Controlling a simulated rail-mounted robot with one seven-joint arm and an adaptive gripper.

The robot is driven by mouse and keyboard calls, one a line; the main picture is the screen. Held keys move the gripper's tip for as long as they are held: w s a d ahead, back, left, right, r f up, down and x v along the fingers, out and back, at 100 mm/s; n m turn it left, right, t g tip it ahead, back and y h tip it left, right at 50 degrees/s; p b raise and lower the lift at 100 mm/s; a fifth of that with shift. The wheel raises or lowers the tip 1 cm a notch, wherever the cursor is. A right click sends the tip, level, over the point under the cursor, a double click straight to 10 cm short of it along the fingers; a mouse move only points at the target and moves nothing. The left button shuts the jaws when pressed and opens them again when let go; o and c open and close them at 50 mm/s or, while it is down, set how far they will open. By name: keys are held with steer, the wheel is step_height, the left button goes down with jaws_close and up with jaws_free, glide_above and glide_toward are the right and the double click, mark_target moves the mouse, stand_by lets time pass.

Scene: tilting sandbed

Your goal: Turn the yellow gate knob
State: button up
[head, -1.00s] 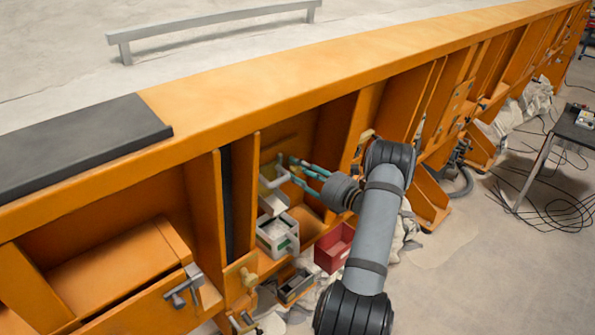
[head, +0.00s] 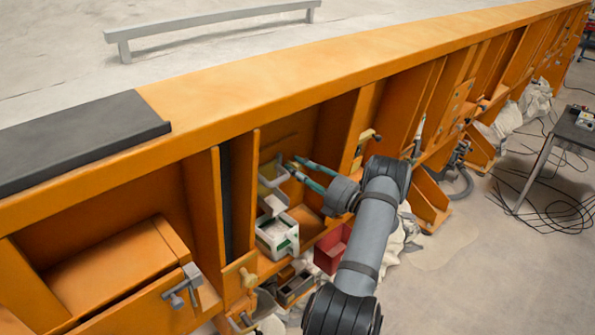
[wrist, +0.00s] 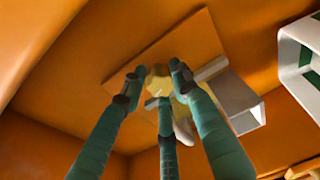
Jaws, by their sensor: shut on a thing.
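The yellow gate knob (wrist: 158,84) shows in the wrist view between the tips of my gripper (wrist: 155,78). Its teal fingers are closed around the knob, with one finger on each side and one in front, partly covering it. Behind the knob is an orange plate (wrist: 193,42) with a pale grey chute (wrist: 236,101) beside it. In the head view my gripper (head: 291,164) reaches into an orange bay, its fingertips by the grey chute (head: 271,205). The knob itself is too small or hidden to make out there.
A white crate with green marks (head: 277,238) stands below the chute; it also shows in the wrist view (wrist: 298,62). A red bin (head: 329,252) is beside it. Orange bay walls (head: 207,200) flank the gripper. Open floor (head: 450,265) lies to the right.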

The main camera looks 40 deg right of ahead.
steer(key=shift+d+m+t, duration=0.15)
steer(key=shift+m+t, duration=0.15)
steer(key=shift+m, duration=1.2)
steer(key=o, duration=1.1)
steer(key=shift+f, duration=0.1)
steer(key=shift+o, duration=0.2)
steer(key=v, duration=1.2)
